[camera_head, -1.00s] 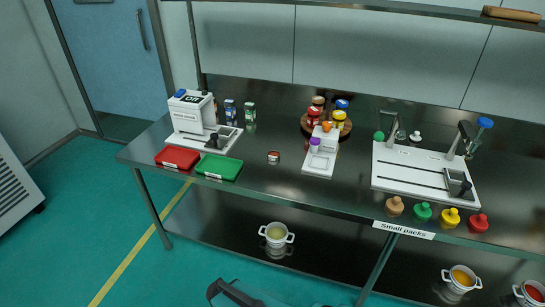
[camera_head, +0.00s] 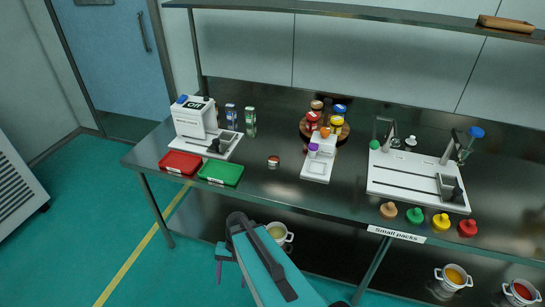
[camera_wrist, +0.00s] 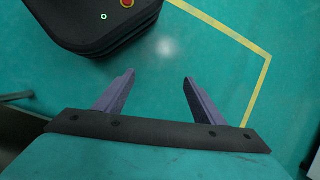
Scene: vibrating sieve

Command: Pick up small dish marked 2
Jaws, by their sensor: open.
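No dish with a readable 2 shows in either view. A small round container with red and white on it (camera_head: 273,161) stands alone on the steel table; I cannot tell if it is the dish or read any mark. My gripper (camera_wrist: 158,80) is open and empty in the wrist view, its two purple fingers apart over the green floor. In the head view my arm is low at the front of the table, the gripper hanging below table height, well away from the small container.
A white machine (camera_head: 193,117) stands at the left, behind a red tray (camera_head: 180,163) and green tray (camera_head: 221,173). A jar rack, a white stand (camera_head: 318,168), a white board with fixtures (camera_head: 400,178) and colored bottles stand rightward. White pots (camera_head: 280,233) sit below.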

